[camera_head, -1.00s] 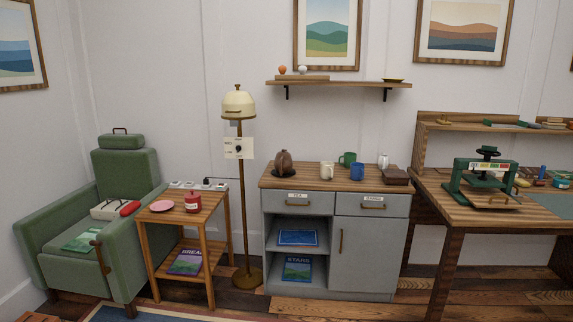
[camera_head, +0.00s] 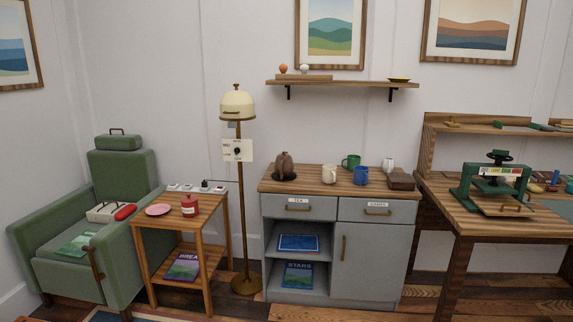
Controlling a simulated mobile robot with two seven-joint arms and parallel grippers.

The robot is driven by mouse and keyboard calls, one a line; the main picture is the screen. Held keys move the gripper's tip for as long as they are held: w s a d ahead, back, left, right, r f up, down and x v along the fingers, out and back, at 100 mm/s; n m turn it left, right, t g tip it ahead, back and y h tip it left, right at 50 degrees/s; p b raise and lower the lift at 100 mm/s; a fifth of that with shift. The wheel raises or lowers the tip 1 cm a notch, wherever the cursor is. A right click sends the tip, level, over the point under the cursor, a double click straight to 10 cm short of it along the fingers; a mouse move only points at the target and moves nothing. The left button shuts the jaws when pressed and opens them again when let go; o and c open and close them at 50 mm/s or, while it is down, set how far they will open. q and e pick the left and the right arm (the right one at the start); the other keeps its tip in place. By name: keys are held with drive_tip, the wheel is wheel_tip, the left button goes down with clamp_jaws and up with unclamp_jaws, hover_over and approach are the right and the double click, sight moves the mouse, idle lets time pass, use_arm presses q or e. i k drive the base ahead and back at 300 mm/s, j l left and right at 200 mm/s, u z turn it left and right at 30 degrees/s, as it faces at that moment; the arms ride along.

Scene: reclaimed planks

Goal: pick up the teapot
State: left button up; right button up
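A brown rounded pot, which looks like the teapot (camera_head: 284,165), stands upright at the left end of the wooden top of a grey cabinet (camera_head: 340,187). It rests on a dark round base or tray. Its handle and spout are too small to make out clearly. A cream mug (camera_head: 329,174), a blue mug (camera_head: 361,176) and a green mug (camera_head: 351,162) stand to its right. Neither of my grippers shows in the head view.
A floor lamp (camera_head: 240,190) stands just left of the cabinet. A small side table (camera_head: 181,222) and a green armchair (camera_head: 80,230) are further left. A workbench (camera_head: 470,216) with a green press (camera_head: 495,180) is at the right. A wall shelf (camera_head: 342,84) hangs above the cabinet.

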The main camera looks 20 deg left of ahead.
sight(284, 166)
drive_tip(key=i+l, duration=0.1)
drive_tip(key=i, duration=1.25)
